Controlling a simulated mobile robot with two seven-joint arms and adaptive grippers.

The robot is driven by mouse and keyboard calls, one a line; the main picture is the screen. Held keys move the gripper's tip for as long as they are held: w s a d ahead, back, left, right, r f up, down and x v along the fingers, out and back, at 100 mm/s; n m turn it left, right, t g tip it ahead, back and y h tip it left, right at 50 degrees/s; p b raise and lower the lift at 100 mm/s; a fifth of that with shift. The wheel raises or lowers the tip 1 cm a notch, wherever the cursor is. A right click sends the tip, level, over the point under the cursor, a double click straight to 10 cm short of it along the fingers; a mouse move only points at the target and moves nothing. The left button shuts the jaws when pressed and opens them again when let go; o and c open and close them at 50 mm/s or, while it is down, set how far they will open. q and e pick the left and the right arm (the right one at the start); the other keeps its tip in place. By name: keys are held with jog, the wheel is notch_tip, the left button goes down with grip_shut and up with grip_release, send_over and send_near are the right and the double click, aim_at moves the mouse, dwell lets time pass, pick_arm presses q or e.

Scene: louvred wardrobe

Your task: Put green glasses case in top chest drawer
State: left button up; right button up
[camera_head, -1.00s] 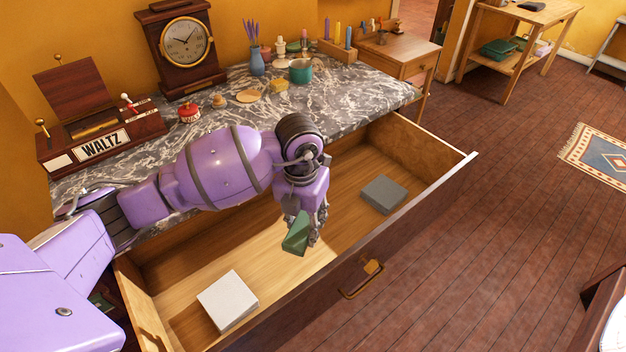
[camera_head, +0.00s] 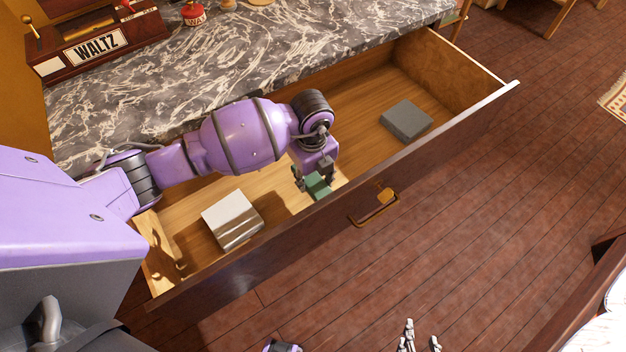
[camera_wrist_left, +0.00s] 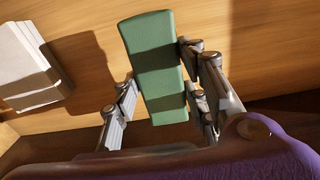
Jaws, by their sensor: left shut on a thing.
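The green glasses case (camera_head: 318,187) is held in my left gripper (camera_head: 313,179), inside the open top chest drawer (camera_head: 442,142), close behind its front panel. In the left wrist view the green case (camera_wrist_left: 152,60) stands lengthwise between the fingers of the left gripper (camera_wrist_left: 158,78), over the wooden drawer floor. I cannot tell whether the case touches the floor. My right gripper (camera_head: 421,340) shows at the bottom edge of the head view, its fingers apart and empty, away from the drawer.
A white box (camera_head: 228,212) lies in the drawer to the left of the case, and a grey box (camera_head: 405,121) lies to the right. Bare drawer floor is between them. The marble top (camera_head: 270,55) is behind. A brass handle (camera_head: 378,206) sticks out in front.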

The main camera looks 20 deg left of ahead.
aim_at(312, 186)
pick_arm(q)
jog(key=shift+f, duration=1.95)
jog(key=shift+f, duration=0.15)
jog(key=o, duration=1.2)
notch_tip(312, 186, up, 12)
jog(key=shift+r+p, duration=0.15)
jog(key=shift+p, duration=0.25)
